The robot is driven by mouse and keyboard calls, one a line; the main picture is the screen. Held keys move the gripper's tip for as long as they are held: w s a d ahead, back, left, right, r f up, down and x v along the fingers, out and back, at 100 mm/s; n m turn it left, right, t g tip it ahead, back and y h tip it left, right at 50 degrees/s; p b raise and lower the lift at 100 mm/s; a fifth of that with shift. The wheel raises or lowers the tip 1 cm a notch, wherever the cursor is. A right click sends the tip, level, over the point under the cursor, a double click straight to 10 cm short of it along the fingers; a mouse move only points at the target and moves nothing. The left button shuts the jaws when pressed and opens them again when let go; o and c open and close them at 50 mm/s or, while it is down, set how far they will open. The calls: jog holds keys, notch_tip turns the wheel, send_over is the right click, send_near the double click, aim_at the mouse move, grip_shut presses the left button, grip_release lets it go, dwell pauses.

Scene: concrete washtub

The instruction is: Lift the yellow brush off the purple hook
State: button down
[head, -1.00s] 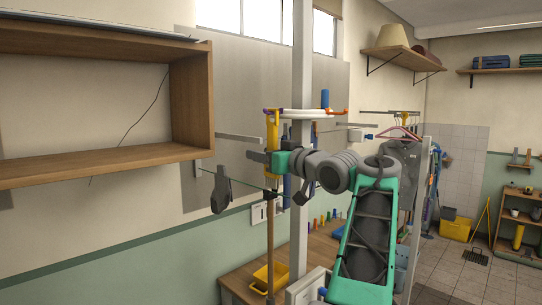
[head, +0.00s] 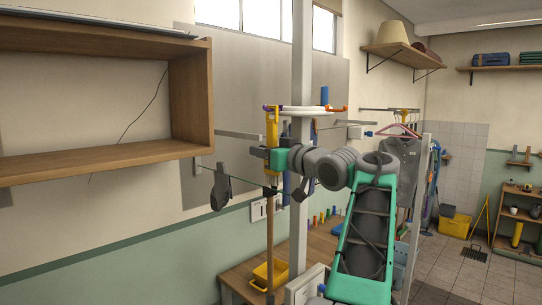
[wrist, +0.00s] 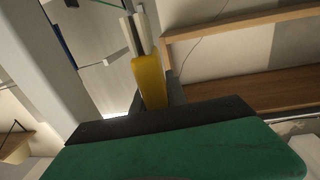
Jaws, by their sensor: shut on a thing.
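The yellow brush (head: 272,128) hangs upright below the purple hook (head: 266,108) at the left edge of a round white rack (head: 303,111). The brush top still meets the hook; a gap between them cannot be made out. My gripper (head: 272,158) reaches in from the right and is shut on the lower part of the brush. In the wrist view the yellow brush (wrist: 149,80) stands between my dark fingers (wrist: 155,103), with its pale end pointing away. The purple hook cannot be made out in the wrist view.
A white post (head: 301,70) stands just right of the brush, close to my arm. A wooden shelf (head: 190,95) is on the left wall. A dark sock (head: 221,190) hangs on a line to the lower left. Orange and blue pieces sit on the rack's right side.

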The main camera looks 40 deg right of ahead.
jog(key=shift+r+p, duration=0.5)
jog(key=shift+r, duration=0.1)
jog(key=shift+a, duration=0.15)
jog(key=a+b, duration=0.6)
jog(key=a, duration=0.5)
jog(key=shift+s+r+b, duration=0.2)
jog(key=shift+r+b, duration=0.1)
dwell(0.4)
jog(key=shift+d, duration=0.1)
